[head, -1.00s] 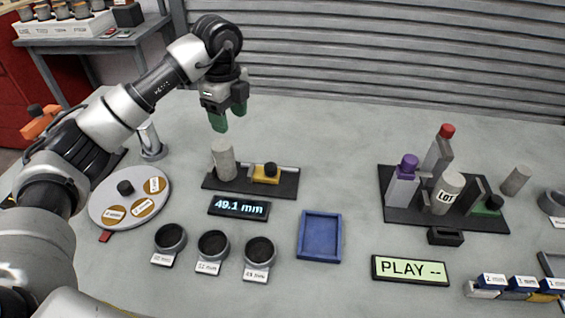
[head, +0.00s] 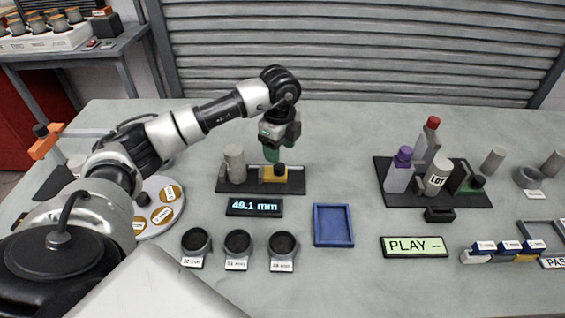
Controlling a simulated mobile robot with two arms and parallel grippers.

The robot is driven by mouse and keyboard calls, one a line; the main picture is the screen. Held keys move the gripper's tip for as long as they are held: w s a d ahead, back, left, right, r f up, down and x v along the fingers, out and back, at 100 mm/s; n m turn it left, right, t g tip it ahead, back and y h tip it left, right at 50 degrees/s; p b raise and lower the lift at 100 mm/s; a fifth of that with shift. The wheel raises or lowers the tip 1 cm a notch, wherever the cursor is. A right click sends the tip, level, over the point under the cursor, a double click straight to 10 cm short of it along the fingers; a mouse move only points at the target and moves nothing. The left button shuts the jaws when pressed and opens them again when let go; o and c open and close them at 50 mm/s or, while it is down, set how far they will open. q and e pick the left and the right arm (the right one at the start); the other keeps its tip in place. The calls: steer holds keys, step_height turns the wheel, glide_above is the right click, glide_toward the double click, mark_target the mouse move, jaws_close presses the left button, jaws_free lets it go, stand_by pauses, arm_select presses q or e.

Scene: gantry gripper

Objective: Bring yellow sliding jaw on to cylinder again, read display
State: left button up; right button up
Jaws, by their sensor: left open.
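The grey cylinder (head: 234,162) stands upright at the left end of a dark gauge base (head: 229,187). The yellow sliding jaw (head: 272,179), with a black knob (head: 280,168), sits on the base to the right of the cylinder; a gap shows between them. The display (head: 254,207) in front reads 49.1 mm. My left gripper (head: 271,156), with green fingers, is open and points down just above and behind the jaw's knob. It holds nothing, and I cannot tell whether its fingers touch the jaw. My right gripper is not in view.
Several labelled dark cups (head: 238,243) stand in front of the display, with an empty blue tray (head: 333,225) to their right. A second fixture (head: 390,202) carries a cylinder marked LOT (head: 437,177). A PLAY panel (head: 412,246) lies nearer. A round tray (head: 150,229) is partly behind my left arm.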

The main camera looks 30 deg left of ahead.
mark_target(279, 166)
arm_select(q)
step_height(279, 166, down, 4)
steer(key=shift+f, duration=0.85)
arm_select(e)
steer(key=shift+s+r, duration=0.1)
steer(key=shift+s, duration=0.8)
arm_select(q)
steer(key=shift+c, duration=1.7)
jaws_close()
steer(key=shift+s+a, duration=0.1)
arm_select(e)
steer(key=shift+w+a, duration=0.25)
